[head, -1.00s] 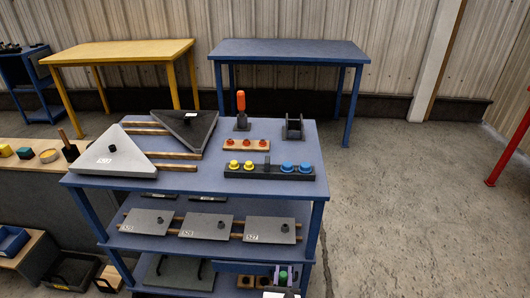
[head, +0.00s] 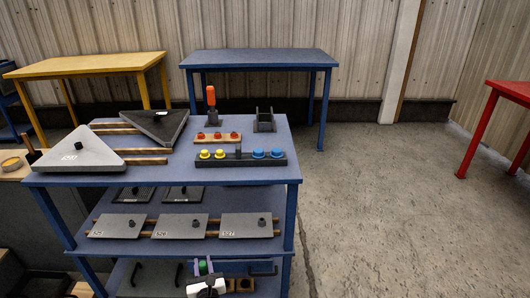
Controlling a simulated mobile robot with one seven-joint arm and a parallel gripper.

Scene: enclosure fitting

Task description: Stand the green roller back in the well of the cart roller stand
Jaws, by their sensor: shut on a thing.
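My gripper (head: 202,270) is low in the head view, in front of the cart's lower shelf, with pale purple fingers. It is shut on the green roller (head: 203,267), of which only a small green part shows between the fingers. A dark bracket with two upright cheeks (head: 264,121) stands at the back right of the blue cart's top (head: 240,176). It looks like the roller stand, and its gap appears empty. The bottom of its well cannot be made out.
An orange-handled tool (head: 211,97) stands left of the bracket. A red-button strip (head: 217,136) and a dark block with yellow and blue knobs (head: 240,158) lie in front. Triangular plates (head: 76,153) fill the left. Open floor (head: 370,220) lies right, before a red table (head: 510,90).

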